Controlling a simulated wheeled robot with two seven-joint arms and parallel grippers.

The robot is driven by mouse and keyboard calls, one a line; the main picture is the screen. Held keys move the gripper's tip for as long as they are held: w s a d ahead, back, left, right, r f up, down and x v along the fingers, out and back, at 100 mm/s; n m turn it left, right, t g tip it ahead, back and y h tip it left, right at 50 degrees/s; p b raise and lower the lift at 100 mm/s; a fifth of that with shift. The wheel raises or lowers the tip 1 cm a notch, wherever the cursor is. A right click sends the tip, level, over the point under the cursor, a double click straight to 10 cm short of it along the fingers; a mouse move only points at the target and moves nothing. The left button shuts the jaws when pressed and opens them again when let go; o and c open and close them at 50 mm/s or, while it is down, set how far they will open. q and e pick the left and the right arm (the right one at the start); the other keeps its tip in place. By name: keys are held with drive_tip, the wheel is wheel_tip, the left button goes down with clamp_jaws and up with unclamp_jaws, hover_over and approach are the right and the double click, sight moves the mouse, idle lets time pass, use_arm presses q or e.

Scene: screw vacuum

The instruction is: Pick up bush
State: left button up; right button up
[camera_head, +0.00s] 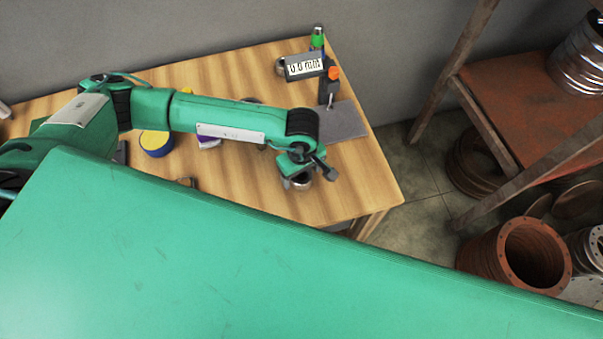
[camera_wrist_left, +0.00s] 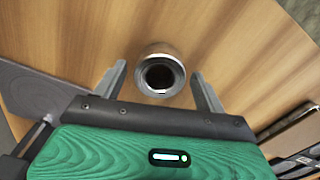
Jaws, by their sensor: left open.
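The bush (camera_wrist_left: 160,74) is a short metal cylinder with a dark bore. It stands on the wooden table, seen from above in the left wrist view. My left gripper (camera_wrist_left: 160,85) is open, with one finger on each side of the bush and a gap to each. In the head view the left gripper (camera_head: 305,172) is over the right part of the table, and the metal bush (camera_head: 299,183) shows partly below it. The arm hides some of the bush there. My right gripper is in neither view.
A blue and yellow round item (camera_head: 156,143) lies to the left. A rusty shelf (camera_head: 530,100) stands to the right.

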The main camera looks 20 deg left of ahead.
use_arm(q)
drive_tip(key=shift+f, duration=0.15)
drive_tip(key=shift+c, duration=0.2)
drive_tip(key=c, duration=1.3)
drive_tip(key=shift+c, duration=0.2)
